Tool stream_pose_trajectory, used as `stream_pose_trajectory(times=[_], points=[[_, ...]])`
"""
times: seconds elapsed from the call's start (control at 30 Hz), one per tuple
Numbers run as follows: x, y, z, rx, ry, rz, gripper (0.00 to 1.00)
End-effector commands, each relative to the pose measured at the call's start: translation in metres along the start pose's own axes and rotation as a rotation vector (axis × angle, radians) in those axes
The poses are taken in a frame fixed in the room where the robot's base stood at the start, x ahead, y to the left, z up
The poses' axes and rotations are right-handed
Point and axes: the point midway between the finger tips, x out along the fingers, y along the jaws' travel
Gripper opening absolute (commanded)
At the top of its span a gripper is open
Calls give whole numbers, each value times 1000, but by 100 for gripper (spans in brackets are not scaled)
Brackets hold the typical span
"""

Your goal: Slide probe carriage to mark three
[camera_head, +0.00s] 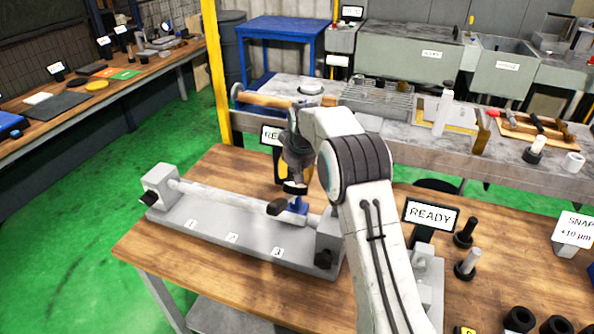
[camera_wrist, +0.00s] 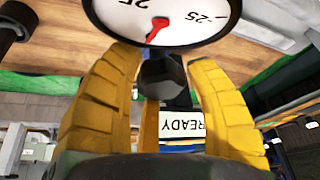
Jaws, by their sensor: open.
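The probe carriage (camera_head: 292,217) is a blue block on a pale rail (camera_head: 215,195) in the head view. It sits towards the rail's right end, up from the tag marked 3 (camera_head: 277,252); I cannot tell its exact alignment. A dark rounded part (camera_head: 277,208) shows at its left. My gripper (camera_head: 295,186) points down just above the carriage, and its fingertips are partly hidden. In the wrist view, its yellow fingers (camera_wrist: 172,92) are open on either side of a dark faceted knob (camera_wrist: 163,75). A white dial (camera_wrist: 160,18) with a red needle lies beyond.
The rail runs between two grey end blocks on a grey base (camera_head: 185,213) with tags 1, 2 and 3. A READY sign (camera_head: 431,214) and dark posts (camera_head: 465,233) stand to the right. The wooden bench (camera_head: 225,165) is bare behind the rail's left part.

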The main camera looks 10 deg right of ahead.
Motion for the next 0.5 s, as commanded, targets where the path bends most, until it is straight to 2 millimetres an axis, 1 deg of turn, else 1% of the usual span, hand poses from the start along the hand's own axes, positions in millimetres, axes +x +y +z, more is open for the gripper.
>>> stream_pose_trajectory(times=[0.03, 0.17, 0.4, 0.5], points=[[0, 0, -1, -1, 2, 0, 55], [-1, 0, -2, 0, 5, 0, 66], [-2, 0, -3, 0, 8, 0, 67], [-6, 0, -3, 0, 10, 0, 67]])
